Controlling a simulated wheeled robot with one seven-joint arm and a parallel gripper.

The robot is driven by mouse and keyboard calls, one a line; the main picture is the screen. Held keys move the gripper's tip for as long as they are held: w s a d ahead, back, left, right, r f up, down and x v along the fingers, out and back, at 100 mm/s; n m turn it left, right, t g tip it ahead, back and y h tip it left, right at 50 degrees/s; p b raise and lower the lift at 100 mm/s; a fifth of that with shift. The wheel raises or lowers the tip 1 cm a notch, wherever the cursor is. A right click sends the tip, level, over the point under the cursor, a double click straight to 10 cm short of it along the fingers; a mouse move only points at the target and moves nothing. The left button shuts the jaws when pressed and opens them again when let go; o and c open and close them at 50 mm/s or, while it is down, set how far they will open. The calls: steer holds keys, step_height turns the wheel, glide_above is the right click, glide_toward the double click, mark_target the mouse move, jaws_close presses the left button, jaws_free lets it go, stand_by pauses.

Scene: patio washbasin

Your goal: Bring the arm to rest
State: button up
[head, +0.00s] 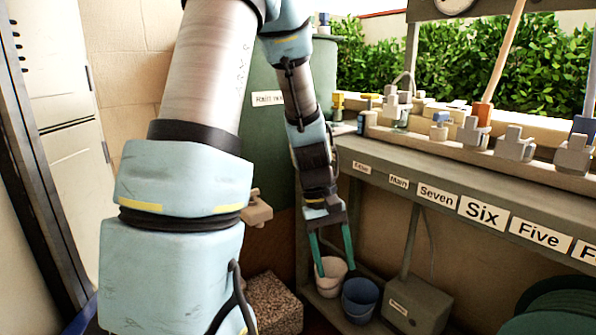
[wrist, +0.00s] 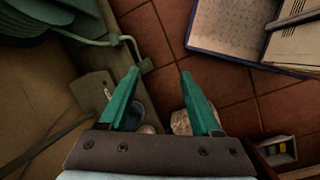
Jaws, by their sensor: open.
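My arm (head: 185,190) with pale blue joint covers reaches from the lower left up and over, then hangs down at the middle of the head view. My gripper (head: 334,262) points down with two green fingers spread apart and nothing between them. In the head view the fingers overlap a white bucket (head: 327,285) and the area above a blue bucket (head: 360,301); I cannot tell the exact gap. In the wrist view my gripper (wrist: 160,73) is open above a red tiled floor (wrist: 160,35).
A counter (head: 440,185) with labels and several valve-like fittings runs along the right. A grey box (head: 415,306) and a speckled block (head: 272,305) stand low. A green tank (head: 265,135) stands behind the arm. A blue-rimmed tray (wrist: 225,35) lies on the floor.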

steer(key=a+r+m+t+y, duration=0.1)
steer(key=a+r+t, duration=0.1)
steer(key=a, duration=0.5)
steer(key=a+r+m+t+y, duration=0.1)
steer(key=a+r+t, duration=0.15)
steer(key=a, duration=0.45)
step_height(320, 180, up, 26)
steer(key=p, duration=2.6)
steer(key=shift+a+r, duration=0.15)
steer(key=shift+a, duration=0.2)
